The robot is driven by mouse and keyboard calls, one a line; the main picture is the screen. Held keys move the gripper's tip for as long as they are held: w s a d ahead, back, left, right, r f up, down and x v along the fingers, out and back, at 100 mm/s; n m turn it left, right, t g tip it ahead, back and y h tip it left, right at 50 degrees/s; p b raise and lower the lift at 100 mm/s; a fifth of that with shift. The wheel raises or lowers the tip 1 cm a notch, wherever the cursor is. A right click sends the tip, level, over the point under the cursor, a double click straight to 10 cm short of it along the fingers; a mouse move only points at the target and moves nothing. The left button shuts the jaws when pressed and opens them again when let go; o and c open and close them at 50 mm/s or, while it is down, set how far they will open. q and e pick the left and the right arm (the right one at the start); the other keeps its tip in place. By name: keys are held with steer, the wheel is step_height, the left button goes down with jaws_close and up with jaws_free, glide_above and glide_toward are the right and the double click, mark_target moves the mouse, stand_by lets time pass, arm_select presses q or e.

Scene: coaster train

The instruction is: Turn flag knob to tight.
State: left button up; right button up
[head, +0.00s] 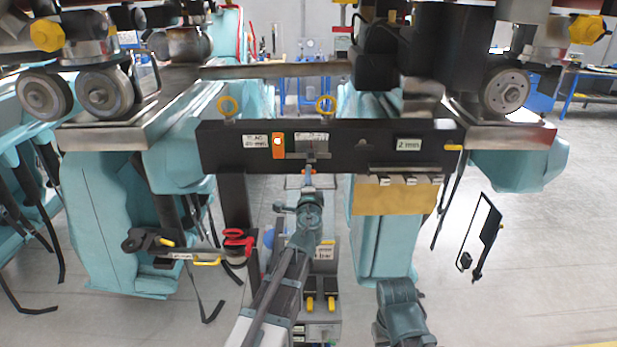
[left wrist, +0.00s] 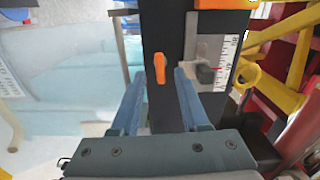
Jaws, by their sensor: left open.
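The flag knob (left wrist: 157,78) is a small orange lever on a dark panel in the left wrist view, roughly in line with the fingers. The dark panel (head: 365,147) spans the middle of the head view. My left gripper (head: 308,181) reaches up to its lower middle edge. In the left wrist view my left gripper (left wrist: 157,88) is open, with one blue finger on each side of the knob. I cannot tell whether either finger touches it. In the head view the knob is mostly hidden at the gripper's tip.
An orange plate (head: 278,146) and a scale sit on the panel; the scale (left wrist: 229,62) also shows in the left wrist view. Yellow rings (head: 228,105) stand on top. A yellow-brown board (head: 394,198) hangs at right. A red-handled clamp (head: 236,241) is at left.

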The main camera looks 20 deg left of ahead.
arm_select(q)
steer(key=shift+x, duration=1.1)
jaws_close()
